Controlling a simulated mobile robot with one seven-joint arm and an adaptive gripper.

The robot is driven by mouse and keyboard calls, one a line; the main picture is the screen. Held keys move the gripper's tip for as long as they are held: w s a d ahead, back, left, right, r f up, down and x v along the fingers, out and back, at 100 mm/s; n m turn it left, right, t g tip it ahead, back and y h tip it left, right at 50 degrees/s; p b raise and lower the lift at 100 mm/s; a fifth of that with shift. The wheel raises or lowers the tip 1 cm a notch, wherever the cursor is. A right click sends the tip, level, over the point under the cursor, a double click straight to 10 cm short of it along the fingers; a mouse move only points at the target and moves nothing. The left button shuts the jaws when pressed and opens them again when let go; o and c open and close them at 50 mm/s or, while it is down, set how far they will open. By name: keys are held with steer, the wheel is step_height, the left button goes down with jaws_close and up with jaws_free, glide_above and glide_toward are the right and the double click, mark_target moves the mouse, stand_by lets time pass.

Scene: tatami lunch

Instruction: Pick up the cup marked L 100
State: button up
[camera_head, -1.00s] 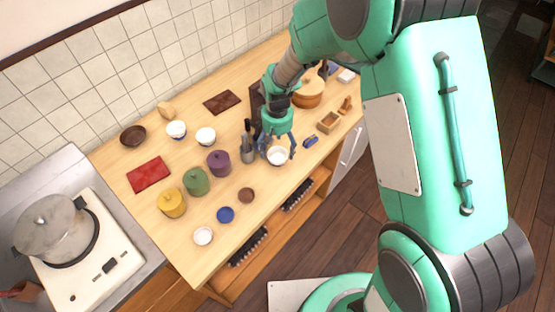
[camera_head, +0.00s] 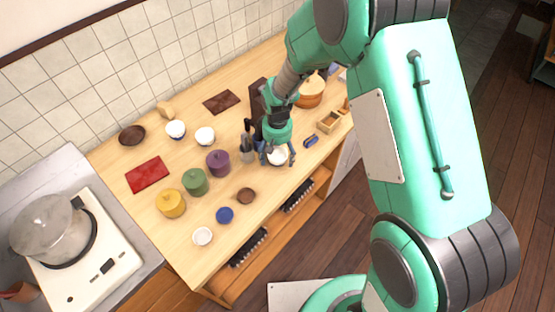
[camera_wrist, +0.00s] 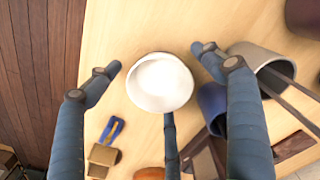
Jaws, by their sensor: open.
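A white round cup (camera_head: 278,157) stands on the wooden counter, partly covered by my gripper (camera_head: 277,161). In the wrist view the white cup (camera_wrist: 160,82) lies between the spread blue fingers of my gripper (camera_wrist: 155,62), with gaps at its left and right. A further finger shows at its lower edge; I cannot tell whether it touches. My gripper is open and empty, close above the cup. I can read no L 100 mark on any cup. Two more white bowls, one plain (camera_head: 205,136) and one with blue (camera_head: 176,130), stand farther back left.
A grey utensil holder (camera_wrist: 252,58) and a dark blue cup (camera_wrist: 212,105) stand close right of the fingers in the wrist view. Purple (camera_head: 218,162), green (camera_head: 195,182) and yellow (camera_head: 171,203) lidded pots stand left. A blue item (camera_head: 311,140) and wooden box (camera_head: 329,122) lie right.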

mark_target(277, 160)
stand_by(0.5)
steer(key=c, duration=1.3)
steer(key=shift+r, duration=0.15)
steer(key=shift+r, duration=0.6)
step_height(277, 160, up, 2)
steer(key=shift+r+p, duration=0.2)
steer(key=shift+p, duration=0.25)
steer(key=s+d, duration=0.1)
steer(key=s, duration=0.4)
steer(key=s+d+p, duration=0.1)
steer(key=s, duration=0.4)
steer(key=s+d+r, duration=0.1)
steer(key=s+d, duration=0.1)
steer(key=s, duration=0.3)
steer(key=shift+s+d+r, duration=0.1)
steer(key=shift+s, duration=0.1)
